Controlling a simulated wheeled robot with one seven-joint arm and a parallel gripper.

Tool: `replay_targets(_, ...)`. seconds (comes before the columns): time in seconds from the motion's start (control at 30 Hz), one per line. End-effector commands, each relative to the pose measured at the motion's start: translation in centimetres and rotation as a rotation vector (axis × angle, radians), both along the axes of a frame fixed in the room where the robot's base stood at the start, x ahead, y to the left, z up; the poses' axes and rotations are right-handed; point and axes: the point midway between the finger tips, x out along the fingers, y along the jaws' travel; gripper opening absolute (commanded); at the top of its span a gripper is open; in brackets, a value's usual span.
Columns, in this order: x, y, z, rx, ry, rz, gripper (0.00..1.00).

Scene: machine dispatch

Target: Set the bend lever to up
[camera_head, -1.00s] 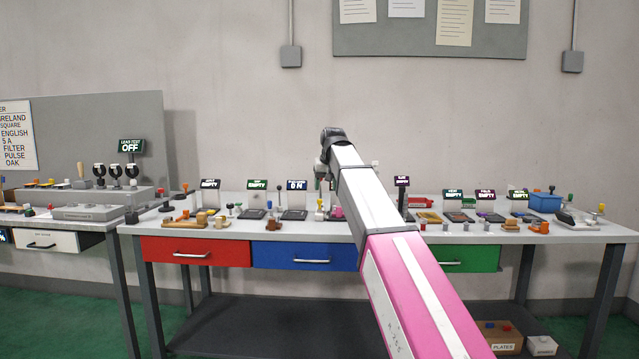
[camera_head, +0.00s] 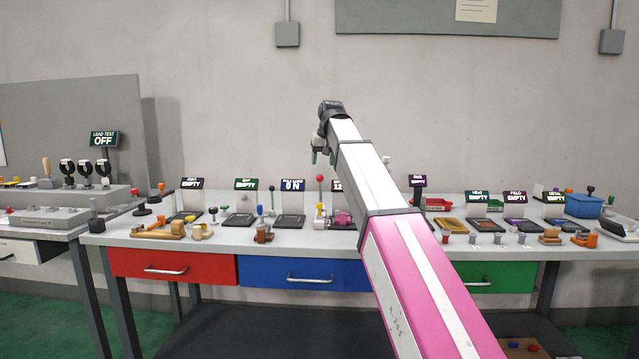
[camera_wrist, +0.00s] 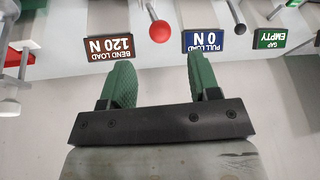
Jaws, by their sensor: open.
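A lever with a red ball knob (camera_head: 320,178) stands upright on the bench, between the PULL LOAD sign and the sign partly hidden by my arm. In the wrist view, which is upside down, the red knob (camera_wrist: 159,31) lies between the BEND LOAD 120 N sign (camera_wrist: 109,48) and the PULL LOAD 0 N sign (camera_wrist: 202,40). My gripper (camera_head: 323,157) hangs above the lever, apart from it. Its green fingers (camera_wrist: 161,82) are spread with nothing between them. The lever's base is partly out of the wrist view.
A black-knobbed lever (camera_head: 271,187) stands left of the PULL LOAD sign. The pink part (camera_head: 342,219) is beside my arm. Signs, pads and small tools crowd the bench (camera_head: 225,246). The space above the bench in front of the wall is free.

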Motion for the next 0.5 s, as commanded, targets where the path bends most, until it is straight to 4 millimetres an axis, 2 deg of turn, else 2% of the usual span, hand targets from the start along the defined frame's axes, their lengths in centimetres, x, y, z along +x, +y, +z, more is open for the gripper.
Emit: replay_targets(0.5, 2.9, 1.3, -7.5, 0.0, 0.001, 0.0, 0.56)
